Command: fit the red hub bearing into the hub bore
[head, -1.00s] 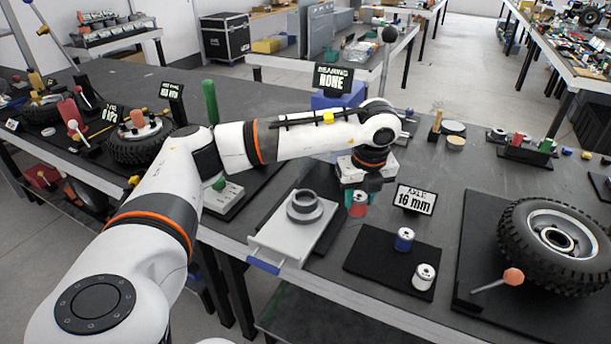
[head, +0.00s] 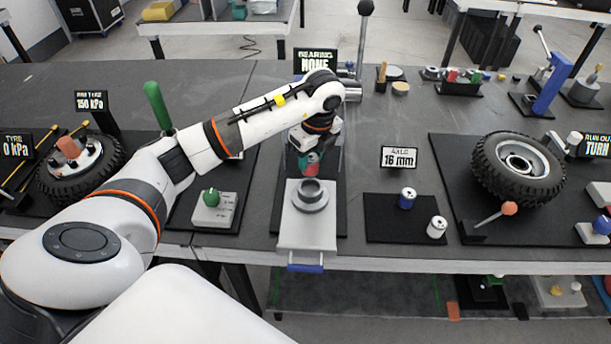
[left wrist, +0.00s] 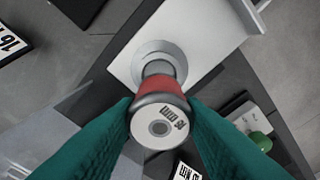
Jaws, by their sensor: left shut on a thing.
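The red hub bearing (head: 313,159) is a small red cylinder with a pale, holed end face, and a printed label on that face in the left wrist view (left wrist: 160,125). My left gripper (head: 308,160) is shut on it with green fingers. The grey ring-shaped hub (head: 311,202) sits on a pale sliding plate (head: 300,235) with a blue handle. In the head view the bearing appears just behind and above the hub. In the left wrist view the hub flange (left wrist: 144,54) shows beyond the bearing, which partly covers the bore. My right gripper is not in view.
A blue bearing (head: 407,198) and a white bearing (head: 437,228) stand on a black mat (head: 385,228) to the right, below a "16 mm" sign (head: 399,157). A "BEARING NONE" sign (head: 315,61) stands behind. A grey box with a green knob (head: 213,209) is at left.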

